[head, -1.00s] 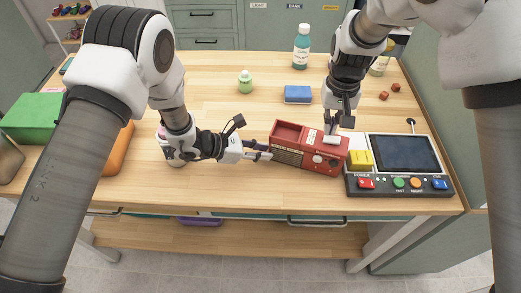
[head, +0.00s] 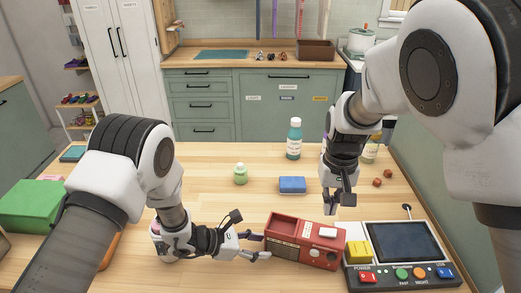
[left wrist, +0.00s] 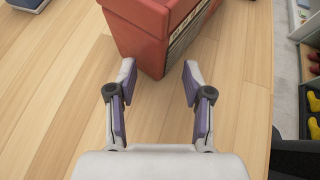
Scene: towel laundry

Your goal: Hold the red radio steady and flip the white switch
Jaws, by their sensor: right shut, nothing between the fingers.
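The red radio (head: 305,242) lies on the wooden table, with an open compartment at its left and the white switch (head: 327,232) on its top right. Which way the switch is tipped is too small to tell. My left gripper (head: 264,246) is open at the radio's left end. In the left wrist view, the radio's red corner (left wrist: 150,35) reaches to between the spread fingertips (left wrist: 157,70); I cannot tell whether they touch it. My right gripper (head: 340,205) is shut and empty, pointing down above and behind the switch, clear of it.
A console with a dark screen (head: 405,241) and a yellow block (head: 358,252) stands close at the radio's right. A green box (head: 30,206) sits at the left.

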